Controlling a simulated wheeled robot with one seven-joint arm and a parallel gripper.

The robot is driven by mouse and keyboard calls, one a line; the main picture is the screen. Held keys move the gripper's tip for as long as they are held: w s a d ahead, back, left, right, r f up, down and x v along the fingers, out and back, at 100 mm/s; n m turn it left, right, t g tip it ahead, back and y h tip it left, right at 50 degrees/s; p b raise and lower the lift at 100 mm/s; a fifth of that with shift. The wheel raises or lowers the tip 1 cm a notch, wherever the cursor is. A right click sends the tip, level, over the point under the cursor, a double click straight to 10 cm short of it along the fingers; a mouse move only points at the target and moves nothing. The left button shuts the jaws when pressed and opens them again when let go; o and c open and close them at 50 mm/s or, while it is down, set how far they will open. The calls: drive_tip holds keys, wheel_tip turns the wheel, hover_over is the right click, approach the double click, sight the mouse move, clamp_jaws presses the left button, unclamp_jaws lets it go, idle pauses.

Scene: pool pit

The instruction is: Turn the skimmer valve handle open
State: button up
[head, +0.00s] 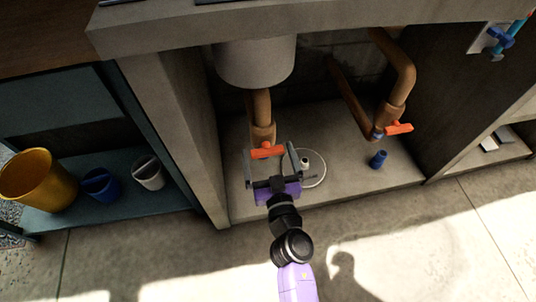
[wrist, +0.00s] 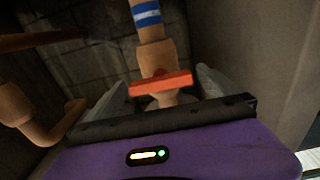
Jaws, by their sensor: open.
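An orange valve handle (head: 267,151) sits on the left brown pipe (head: 262,105), below a grey cylinder. It lies crosswise to the pipe. My gripper (head: 270,153) is open around this handle, one finger on each side. In the wrist view the orange handle (wrist: 161,84) shows between my fingers (wrist: 160,88), with small gaps at its ends; contact is not clear. A blue-and-white band (wrist: 146,15) marks that pipe. A second orange handle (head: 398,128) is on the right pipe. I see no label telling which is the skimmer valve.
A grey cylinder (head: 255,62) hangs above the left pipe, under a concrete ledge (head: 300,18). A concrete wall (head: 178,120) stands close on the left. A yellow bucket (head: 38,180) stands farther left.

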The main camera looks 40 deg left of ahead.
drive_tip(key=shift+w+a, duration=0.15)
drive_tip(key=c, duration=1.3)
